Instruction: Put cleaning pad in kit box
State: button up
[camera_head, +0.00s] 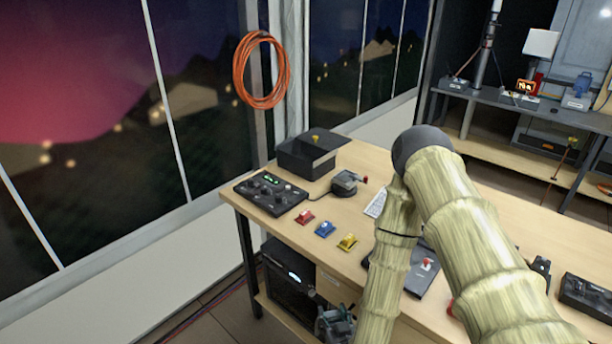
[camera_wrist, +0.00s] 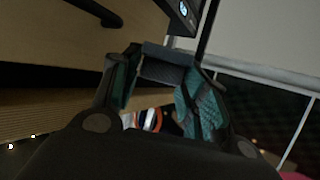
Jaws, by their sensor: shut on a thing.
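My gripper (camera_head: 336,322) is low in front of the desk's near edge in the head view, partly cut off by the picture's bottom. In the wrist view my gripper (camera_wrist: 160,85) has teal-lined fingers, with a dark grey block, seemingly the cleaning pad (camera_wrist: 163,70), between them. The gripper is shut on it. The pad cannot be made out in the head view. A black box with a flat top (camera_head: 308,155), possibly the kit box, stands at the desk's far left corner, well above and behind the gripper. Its inside is not visible.
The wooden desk (camera_head: 345,207) carries a control panel (camera_head: 270,194), a round dark device (camera_head: 344,184) and red, blue (camera_head: 325,229) and yellow small blocks. A black unit (camera_head: 290,283) sits under the desk. My arm hides the desk's middle. Windows line the left.

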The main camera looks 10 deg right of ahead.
aim_at(332, 324)
notch_tip(332, 324, up, 7)
jog(key=p, duration=0.5)
jog(key=shift+s+a+f+p, duration=0.15)
jog(key=shift+f+p, duration=0.05)
jog(key=shift+p, duration=0.1)
jog(key=shift+s+f, duration=0.1)
jog(key=shift+s, duration=0.05)
jog(key=shift+a, duration=0.1)
